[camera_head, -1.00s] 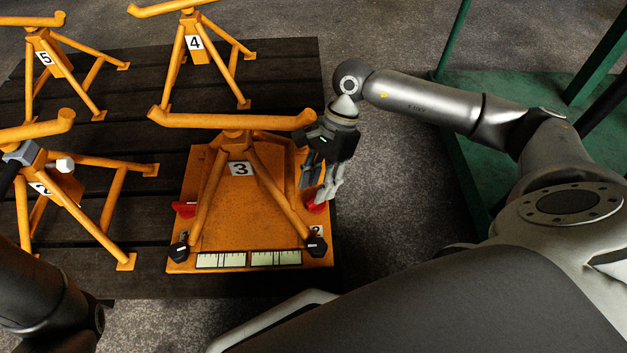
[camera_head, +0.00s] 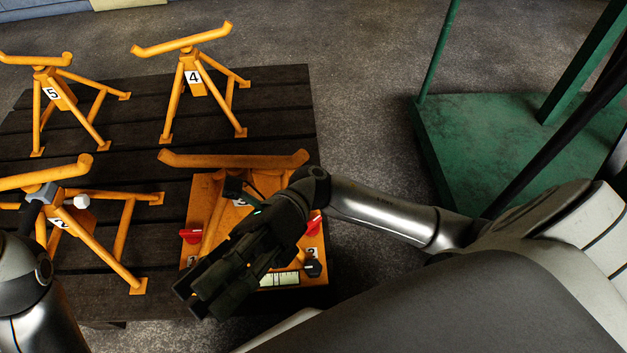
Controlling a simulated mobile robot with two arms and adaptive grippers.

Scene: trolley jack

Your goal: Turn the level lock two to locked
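The numbered 3 orange jack base (camera_head: 318,275) stands on the dark slatted table. Its red lever on the right (camera_head: 314,226), above a label marked 2 (camera_head: 313,254), is partly hidden by my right arm. A second red lever (camera_head: 191,236) shows on the left. I cannot make out my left gripper; my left arm shows at lower left.
Orange stands numbered 4 (camera_head: 190,80), 5 (camera_head: 50,95) and 2 (camera_head: 103,249) stand on the table (camera_head: 270,110). A grey part with a white end (camera_head: 80,201) is by stand 2. A green platform (camera_head: 480,130) is at right. Grey floor lies between.

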